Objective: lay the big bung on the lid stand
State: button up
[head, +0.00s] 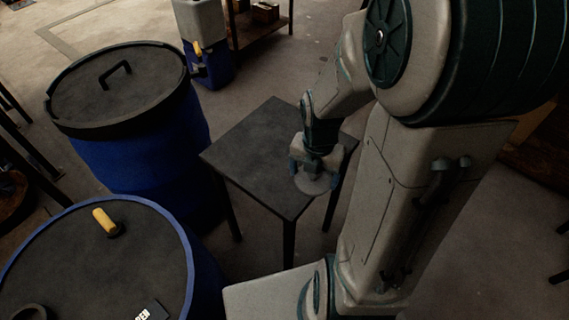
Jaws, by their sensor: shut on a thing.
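My gripper (314,174) points down over the near right part of the lid stand (252,142), a small dark square-topped table. It is shut on a pale grey round piece, which looks like the big bung (317,186). The fingers and wrist hide part of the bung. I cannot tell whether the bung touches the stand's top or hangs just above it. The rest of the stand's top is bare.
A blue vat with a black handled lid (118,88) stands left of the stand. A nearer blue drum (110,255) has a yellow-handled fitting (104,221) and a dark ring (33,312) on top. A blue container (208,68) and shelf (262,30) are behind.

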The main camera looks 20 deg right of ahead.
jog(key=w+a+f, duration=0.1)
jog(key=w+f, duration=0.1)
jog(key=w+a+f, duration=0.1)
jog(key=w+a, duration=0.1)
jog(key=w, duration=0.1)
jog(key=w+a+f+b, duration=0.1)
jog(key=w+f, duration=0.1)
jog(key=w, duration=0.1)
jog(key=shift+w+a+f, duration=0.2)
jog(key=shift+a+f, duration=0.05)
jog(key=shift+f, duration=2.15)
jog(key=shift+b, duration=0.3)
jog(key=shift+f, duration=0.2)
jog(key=o, duration=0.9)
jog(key=shift+c, duration=0.2)
jog(key=shift+r, duration=0.1)
jog(key=shift+r, duration=0.1)
